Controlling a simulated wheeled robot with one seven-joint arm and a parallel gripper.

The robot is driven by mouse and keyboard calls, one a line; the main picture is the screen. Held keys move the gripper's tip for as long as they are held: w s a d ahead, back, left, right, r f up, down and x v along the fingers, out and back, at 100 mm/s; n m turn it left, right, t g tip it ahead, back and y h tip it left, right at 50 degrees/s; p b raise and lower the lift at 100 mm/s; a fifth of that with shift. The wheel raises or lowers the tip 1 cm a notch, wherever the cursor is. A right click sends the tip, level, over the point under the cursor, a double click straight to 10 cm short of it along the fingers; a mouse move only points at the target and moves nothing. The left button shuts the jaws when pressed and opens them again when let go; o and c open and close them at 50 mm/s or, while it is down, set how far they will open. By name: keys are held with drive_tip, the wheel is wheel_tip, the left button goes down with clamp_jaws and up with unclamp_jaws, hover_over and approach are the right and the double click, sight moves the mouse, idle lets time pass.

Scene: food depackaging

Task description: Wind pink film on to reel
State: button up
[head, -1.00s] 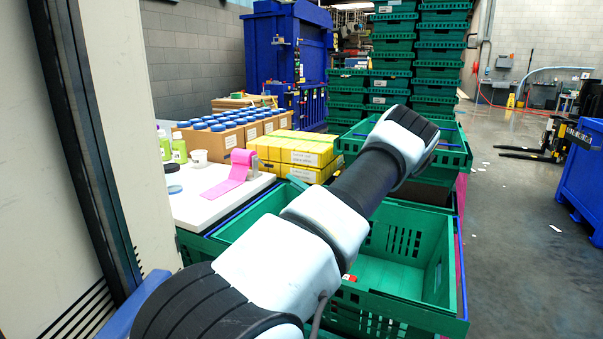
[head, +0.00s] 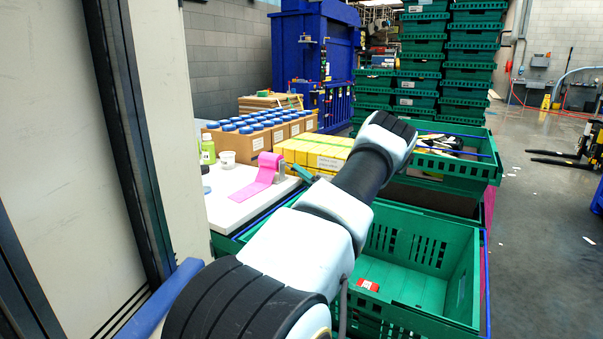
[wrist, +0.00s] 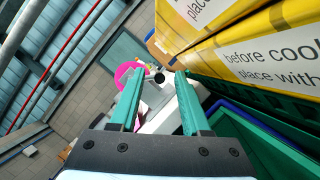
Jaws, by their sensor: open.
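The pink film (head: 262,180) lies as a strip on the white table top and rises at its far end to a small grey holder (head: 280,172). In the wrist view a pink loop of film (wrist: 124,70) shows beyond the left fingertip. A round dark end (wrist: 159,78) on a pale part shows between the fingertips; I cannot tell whether it is the reel. My gripper (wrist: 157,76) is open, with two green fingers apart and nothing held. It points at the film from beside the yellow boxes. In the head view my arm hides most of it.
Yellow boxes (head: 318,153) stand close on the right of my fingers. Blue-capped bottles (head: 262,122) in cartons are behind the table (head: 228,205). A green crate (head: 440,240) with a red-and-white packet (head: 367,285) lies right of my arm. Stacked green crates stand behind.

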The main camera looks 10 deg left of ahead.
clamp_jaws()
idle(0.3)
idle(0.3)
